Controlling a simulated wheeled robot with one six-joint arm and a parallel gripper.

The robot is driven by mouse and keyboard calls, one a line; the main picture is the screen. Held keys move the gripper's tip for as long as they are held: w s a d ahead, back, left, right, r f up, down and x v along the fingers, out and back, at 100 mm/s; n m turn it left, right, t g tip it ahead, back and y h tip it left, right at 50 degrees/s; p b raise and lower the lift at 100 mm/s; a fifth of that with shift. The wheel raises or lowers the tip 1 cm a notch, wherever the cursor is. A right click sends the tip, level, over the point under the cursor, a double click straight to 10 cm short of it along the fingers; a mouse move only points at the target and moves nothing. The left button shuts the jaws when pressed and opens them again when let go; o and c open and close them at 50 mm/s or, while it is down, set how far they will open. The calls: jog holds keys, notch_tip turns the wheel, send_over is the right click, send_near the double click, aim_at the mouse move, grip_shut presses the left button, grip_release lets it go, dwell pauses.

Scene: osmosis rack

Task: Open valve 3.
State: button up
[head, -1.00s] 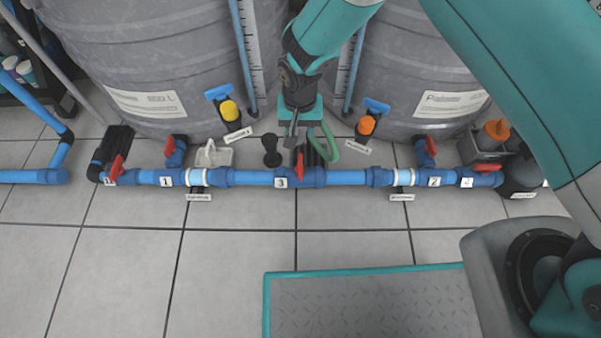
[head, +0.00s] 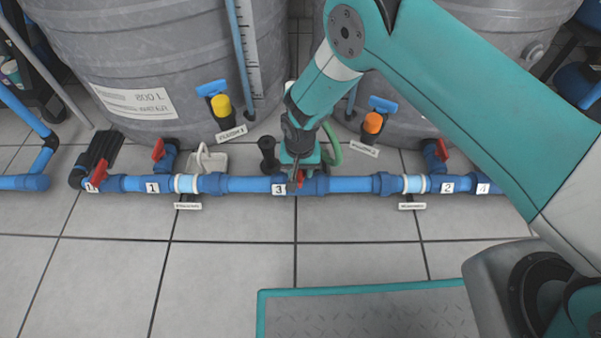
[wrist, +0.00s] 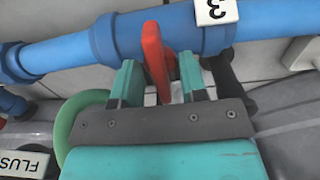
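Valve 3 is a blue body on the long blue pipe, with a red lever handle (wrist: 154,50) set across the pipe. Its white "3" label (head: 279,189) sits just left of it in the head view; the label (wrist: 216,10) also shows in the wrist view. My gripper (head: 297,184) is down at the valve, hiding most of the handle in the head view. In the wrist view my gripper (wrist: 160,72) is open, with one teal finger on each side of the red handle. A gap shows at the right finger.
Other red-handled valves (head: 158,150) sit along the pipe (head: 245,184). Large grey tanks (head: 140,60) stand behind it. A green hose (wrist: 83,125) curves close beside my gripper. Yellow (head: 221,106) and orange (head: 373,122) valve parts stand nearby. The tiled floor in front is clear up to a teal-edged plate (head: 360,312).

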jog(key=shift+f, duration=0.1)
grip_shut()
jog(key=shift+n+p, duration=0.3)
jog(key=shift+p, duration=0.05)
jog(key=n+p, duration=0.2)
jog(key=n, duration=0.1)
jog(key=n+p, duration=0.2)
jog(key=n, duration=0.3)
jog(key=n+p, duration=0.1)
jog(key=n, duration=0.3)
jog(key=shift+n+p, duration=0.35)
jog(key=shift+n, duration=0.05)
jog(key=shift+n+p, duration=0.35)
jog(key=shift+n, duration=1.95)
